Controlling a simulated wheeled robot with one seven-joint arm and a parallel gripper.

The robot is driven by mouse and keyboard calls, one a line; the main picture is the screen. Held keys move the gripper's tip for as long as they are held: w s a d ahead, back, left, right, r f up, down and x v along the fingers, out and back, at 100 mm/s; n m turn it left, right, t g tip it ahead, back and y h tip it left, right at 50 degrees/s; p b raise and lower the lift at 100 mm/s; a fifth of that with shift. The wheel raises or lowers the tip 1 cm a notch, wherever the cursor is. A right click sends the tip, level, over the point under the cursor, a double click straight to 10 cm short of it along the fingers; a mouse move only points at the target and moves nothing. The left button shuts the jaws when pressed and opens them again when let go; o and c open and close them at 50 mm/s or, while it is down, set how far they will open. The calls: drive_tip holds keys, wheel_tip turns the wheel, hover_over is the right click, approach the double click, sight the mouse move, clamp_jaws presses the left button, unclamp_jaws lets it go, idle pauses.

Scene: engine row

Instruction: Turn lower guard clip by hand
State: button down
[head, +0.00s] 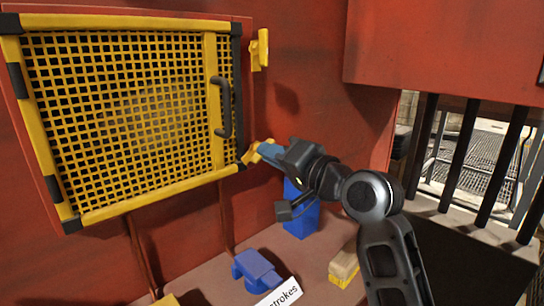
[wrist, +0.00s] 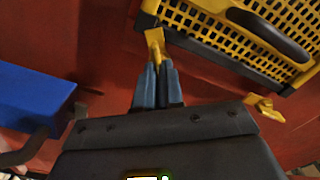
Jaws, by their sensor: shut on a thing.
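The yellow mesh guard (head: 130,115) covers a panel on the red wall, with a black handle (head: 222,106) on its right side. The upper guard clip (head: 261,50) is yellow and sits beside the guard's top right corner. The lower guard clip (head: 253,156) is yellow and sits at the guard's bottom right corner. My gripper (head: 270,151) reaches it from the right. In the wrist view, the blue-grey fingers of my gripper (wrist: 158,75) are shut on the tab of the lower clip (wrist: 154,40). The fingers hide part of the tab.
A blue block-shaped object (head: 300,210) stands below my wrist, and shows at left in the wrist view (wrist: 35,100). Another blue object (head: 257,270), a tan and yellow block (head: 344,264) and a white label (head: 280,294) are lower down. Black bars (head: 460,150) stand at right.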

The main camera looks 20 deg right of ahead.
drive_tip(key=n+b, duration=0.4)
drive_tip(key=n, duration=0.7)
drive_tip(key=shift+w, duration=0.1)
idle(0.6)
drive_tip(key=c, duration=1.3)
unclamp_jaws()
drive_tip(key=shift+o, duration=0.2)
drive_tip(key=v, duration=0.8)
